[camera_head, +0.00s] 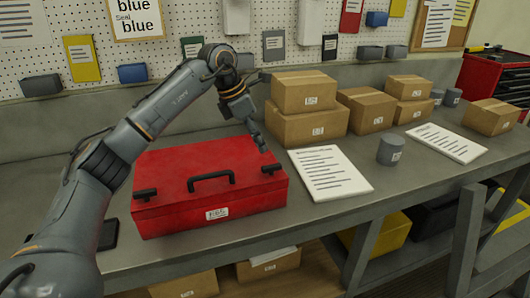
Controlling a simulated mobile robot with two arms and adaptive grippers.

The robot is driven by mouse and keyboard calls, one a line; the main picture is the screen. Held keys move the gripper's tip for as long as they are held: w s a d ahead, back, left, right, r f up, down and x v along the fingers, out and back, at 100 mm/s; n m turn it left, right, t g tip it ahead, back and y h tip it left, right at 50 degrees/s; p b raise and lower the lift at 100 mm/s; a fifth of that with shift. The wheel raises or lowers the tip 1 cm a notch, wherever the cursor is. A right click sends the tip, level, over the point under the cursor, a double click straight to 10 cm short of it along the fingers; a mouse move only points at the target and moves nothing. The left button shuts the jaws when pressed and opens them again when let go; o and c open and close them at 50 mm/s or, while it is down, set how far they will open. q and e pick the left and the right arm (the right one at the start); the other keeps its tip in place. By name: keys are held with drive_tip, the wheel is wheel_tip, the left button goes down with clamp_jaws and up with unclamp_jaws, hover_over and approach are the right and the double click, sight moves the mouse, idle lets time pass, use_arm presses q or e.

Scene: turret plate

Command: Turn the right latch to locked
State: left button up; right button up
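A red toolbox (180,215) stands on the grey workbench, with a black handle (211,181) on its lid. The right latch (271,168) is a small dark bar near the lid's right front edge. The left latch (145,194) is a similar dark bar at the left. My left arm reaches over the box from the left. My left gripper (262,147) points down just above and behind the right latch, apparently apart from it. Its fingers look narrow from here; their opening is unclear. My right gripper is out of view.
Cardboard boxes (304,92) stand behind and right of the toolbox. A paper sheet (331,172) lies right of it, with a grey can (390,150) beyond. A dark flat object (108,234) lies left of the box. A pegboard wall closes the back.

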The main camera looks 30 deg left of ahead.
use_arm(q)
drive_tip(key=v, duration=0.4)
idle(0.4)
